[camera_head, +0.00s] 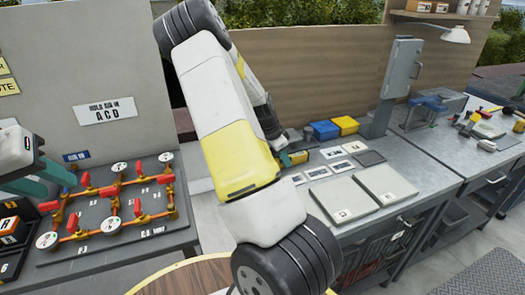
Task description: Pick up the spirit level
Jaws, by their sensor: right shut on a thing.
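My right arm comes up through the middle of the view and hides much of the bench behind it. My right gripper (284,158), with teal fingers, is partly hidden behind that arm, low over the grey bench. It is shut on the spirit level (299,157), a small yellow and dark piece of which shows at the fingers. Whether the level touches the bench I cannot tell. My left gripper (56,184), also with teal fingers, is at the left edge, open and apparently empty, in front of the pipe board.
The pipe board (118,240) with red valves and gauges stands at left. Blue (325,130) and yellow (345,125) bins sit behind the level. Label cards and flat grey plates (385,184) lie to the right. A grey upright post (400,70) and a round wooden top (185,278) also show.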

